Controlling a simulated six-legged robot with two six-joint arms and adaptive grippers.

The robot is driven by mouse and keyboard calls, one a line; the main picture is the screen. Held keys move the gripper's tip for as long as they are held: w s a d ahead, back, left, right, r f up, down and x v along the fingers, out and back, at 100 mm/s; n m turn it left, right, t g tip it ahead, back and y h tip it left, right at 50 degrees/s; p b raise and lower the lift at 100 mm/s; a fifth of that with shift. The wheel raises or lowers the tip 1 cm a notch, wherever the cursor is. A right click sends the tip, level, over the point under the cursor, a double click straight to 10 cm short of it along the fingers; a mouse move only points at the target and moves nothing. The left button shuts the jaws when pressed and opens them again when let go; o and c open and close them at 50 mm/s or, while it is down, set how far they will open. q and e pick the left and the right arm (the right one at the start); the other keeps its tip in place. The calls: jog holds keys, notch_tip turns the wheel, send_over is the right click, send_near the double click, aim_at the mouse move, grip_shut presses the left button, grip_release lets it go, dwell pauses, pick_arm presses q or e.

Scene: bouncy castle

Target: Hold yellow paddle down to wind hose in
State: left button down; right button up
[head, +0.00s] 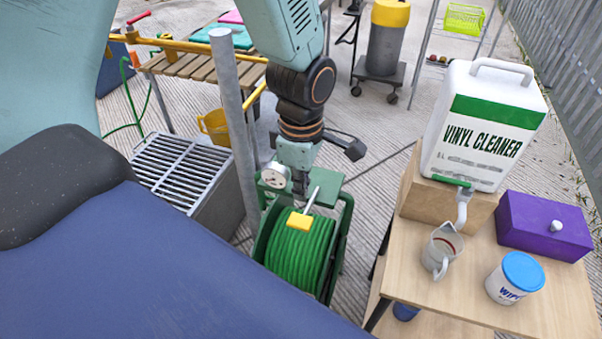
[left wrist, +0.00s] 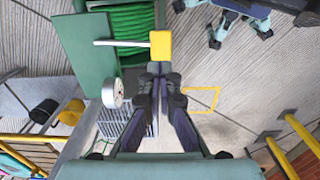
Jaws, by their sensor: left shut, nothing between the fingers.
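The yellow paddle (head: 299,221) sits on the end of a pale metal lever, in front of the green hose (head: 294,252) wound on its dark green reel (head: 345,215). My left gripper (head: 300,190) is just above and behind the paddle in the head view. In the left wrist view the paddle (left wrist: 160,45) lies just beyond the closed fingertips (left wrist: 160,70). The fingers are shut with nothing between them. I cannot tell whether the tips touch the paddle. The wound hose also shows in the left wrist view (left wrist: 132,22). My right gripper is not in view.
A round gauge (head: 274,176) is beside the gripper. A grey post (head: 232,120) stands close to its left. On the right, a wooden table (head: 450,300) holds a vinyl cleaner jug (head: 482,125), a mug (head: 441,250), a wipes tub (head: 514,279) and a purple box (head: 543,226).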

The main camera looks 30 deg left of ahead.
aim_at(302, 219)
pick_arm(q)
notch_tip(302, 219, down, 7)
jog(key=shift+f+b, duration=0.1)
jog(key=shift+b, duration=0.45)
jog(key=shift+w+f, duration=0.1)
